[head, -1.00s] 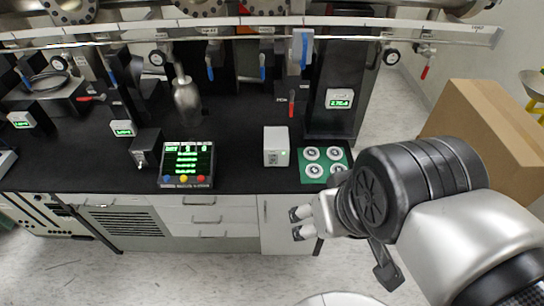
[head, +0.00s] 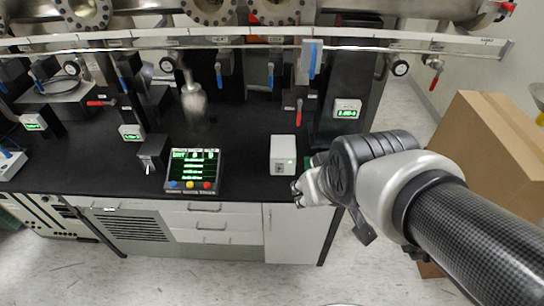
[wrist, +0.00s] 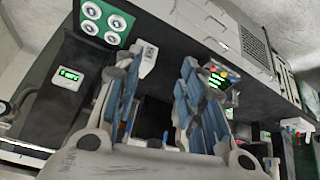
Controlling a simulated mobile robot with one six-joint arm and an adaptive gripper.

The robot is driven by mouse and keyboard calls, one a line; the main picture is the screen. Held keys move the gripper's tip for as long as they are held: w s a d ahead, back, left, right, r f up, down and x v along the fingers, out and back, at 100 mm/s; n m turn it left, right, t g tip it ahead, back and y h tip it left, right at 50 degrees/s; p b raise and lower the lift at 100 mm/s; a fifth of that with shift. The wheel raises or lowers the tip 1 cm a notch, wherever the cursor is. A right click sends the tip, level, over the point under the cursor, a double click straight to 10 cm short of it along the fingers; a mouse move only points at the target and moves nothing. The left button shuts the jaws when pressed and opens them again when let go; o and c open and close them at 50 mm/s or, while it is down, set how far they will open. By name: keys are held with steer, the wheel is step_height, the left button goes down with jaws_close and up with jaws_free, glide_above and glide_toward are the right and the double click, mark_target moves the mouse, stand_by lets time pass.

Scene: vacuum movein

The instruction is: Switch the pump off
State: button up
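No label tells me which one switches the pump. My gripper (head: 297,194) is open and empty, just in front of and below the white box, apart from it. Its two blue-padded fingers (wrist: 158,88) are spread in the wrist view.
A green mat with several round fittings (wrist: 100,22) lies beside the white box, mostly hidden by my arm in the head view. A gauge display (head: 347,109) stands behind. Steel pipework (head: 260,48) with hanging valve handles crosses above the bench. A cardboard box (head: 490,150) stands at right.

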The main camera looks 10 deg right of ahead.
steer(key=shift+n+t, duration=0.8)
steer(key=w+f, duration=0.1)
steer(key=w, duration=0.2)
steer(key=w+f, duration=0.2)
steer(key=w, duration=0.1)
steer(key=w+f, duration=0.1)
steer(key=w, duration=0.2)
steer(key=shift+w+a+f, duration=0.15)
steer(key=c, duration=0.4)
steer(key=w+f, duration=0.2)
steer(key=w+f+n+t, duration=0.1)
steer(key=w+f, duration=0.1)
steer(key=w, duration=0.1)
steer(key=w+f+n+t, duration=0.1)
steer(key=w+f, duration=0.1)
steer(key=w, duration=0.1)
steer(key=shift+a+f, duration=0.25)
steer(key=shift+f, duration=0.05)
jaws_close()
step_height(320, 180, down, 12)
steer(key=w+a+n+t, duration=0.1)
steer(key=w+n+t, duration=0.1)
steer(key=n+t, duration=0.1)
steer(key=shift+t+y, duration=0.4)
steer(key=shift+t, duration=0.4)
steer(key=shift+a+r, duration=0.1)
